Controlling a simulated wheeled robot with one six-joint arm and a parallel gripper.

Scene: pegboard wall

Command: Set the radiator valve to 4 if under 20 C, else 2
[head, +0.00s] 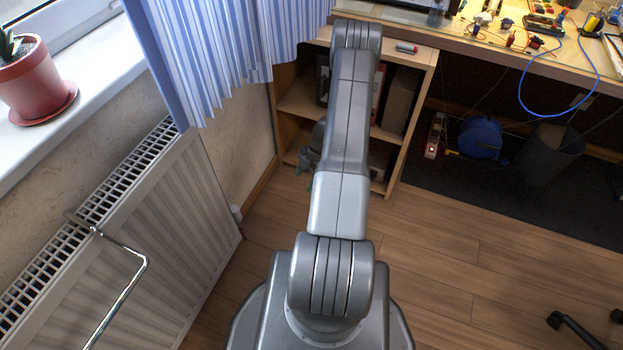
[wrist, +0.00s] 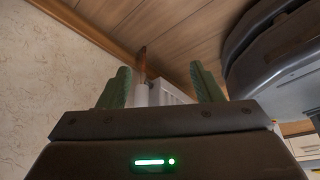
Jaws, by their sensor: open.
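The white radiator (head: 150,235) stands under the window at the left of the head view. A small white fitting, apparently the radiator valve (head: 236,213), sits low at its right end; its numbers cannot be read. My gripper (head: 304,176) is partly hidden behind my arm, right of the valve and apart from it. In the wrist view my gripper (wrist: 161,84) is open, its two green fingers spread. A white cylinder, likely the valve (wrist: 142,94), shows between the fingers but farther off, beside a ribbed white part of the radiator (wrist: 171,93). No temperature display is visible.
A metal rail (head: 130,290) juts from the radiator. A blue striped curtain (head: 225,50) hangs above its right end. A wooden shelf unit (head: 400,165) stands behind my arm. A potted plant (head: 38,85) stands on the sill. Wooden floor (head: 440,260) at the right is mostly clear.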

